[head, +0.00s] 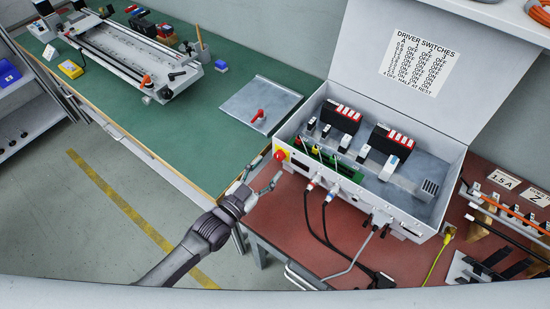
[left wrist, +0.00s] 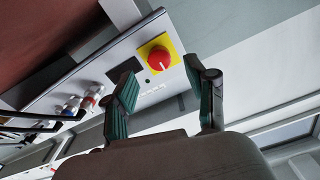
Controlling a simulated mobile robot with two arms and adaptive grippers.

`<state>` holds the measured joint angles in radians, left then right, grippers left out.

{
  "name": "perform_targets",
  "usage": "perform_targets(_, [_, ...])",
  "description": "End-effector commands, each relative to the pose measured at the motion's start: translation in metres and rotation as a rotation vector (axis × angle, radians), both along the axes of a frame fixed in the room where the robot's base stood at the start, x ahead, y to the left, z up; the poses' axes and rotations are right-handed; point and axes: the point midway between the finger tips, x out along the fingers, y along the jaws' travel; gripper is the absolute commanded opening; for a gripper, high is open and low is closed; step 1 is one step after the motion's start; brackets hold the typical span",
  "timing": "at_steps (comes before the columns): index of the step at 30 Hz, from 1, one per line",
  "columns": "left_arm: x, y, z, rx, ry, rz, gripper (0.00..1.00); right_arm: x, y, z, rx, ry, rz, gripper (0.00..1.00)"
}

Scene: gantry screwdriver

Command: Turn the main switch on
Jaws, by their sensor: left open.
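A round red knob on a yellow square plate (head: 280,155), the likely main switch, sits on the left end of the grey control box's (head: 425,205) front face. In the left wrist view the red knob (left wrist: 159,59) shows beyond the fingertips, roughly between them. Its on or off position cannot be read. My left gripper (head: 261,180) is open and empty, just in front of and below the knob in the head view. In the left wrist view its fingers (left wrist: 160,75) stand apart on either side, with no clear contact. My right gripper is not in view.
The box lid (head: 370,110) stands open with a printed switch list. Cables (head: 325,225) hang from the box front over the red-brown bench (head: 280,220). A green bench (head: 215,110) at left holds a gantry (head: 125,55) and a grey panel with a red handle (head: 259,115).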

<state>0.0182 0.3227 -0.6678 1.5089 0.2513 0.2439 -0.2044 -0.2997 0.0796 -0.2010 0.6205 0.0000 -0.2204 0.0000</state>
Motion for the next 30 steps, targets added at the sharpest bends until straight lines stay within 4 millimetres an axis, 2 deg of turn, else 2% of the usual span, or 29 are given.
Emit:
perform_targets(3, [0.017,-0.013,0.001,0.000,-0.001,-0.001,0.56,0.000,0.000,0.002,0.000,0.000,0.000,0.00])
perform_targets(7, [0.028,-0.021,0.001,-0.001,0.001,0.000,0.56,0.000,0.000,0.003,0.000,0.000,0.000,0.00])
perform_targets(19, [0.034,-0.025,0.000,0.000,0.002,-0.001,0.56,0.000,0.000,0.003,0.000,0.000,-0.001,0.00])
perform_targets(20, [0.034,-0.025,0.000,0.000,0.002,-0.001,0.53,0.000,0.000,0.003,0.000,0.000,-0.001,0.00])
perform_targets(27, [0.034,-0.025,0.000,0.001,0.001,-0.001,0.13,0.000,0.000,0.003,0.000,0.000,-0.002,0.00])
perform_targets(30, [0.034,-0.025,0.000,0.001,0.001,-0.001,0.00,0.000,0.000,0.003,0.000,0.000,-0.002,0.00])
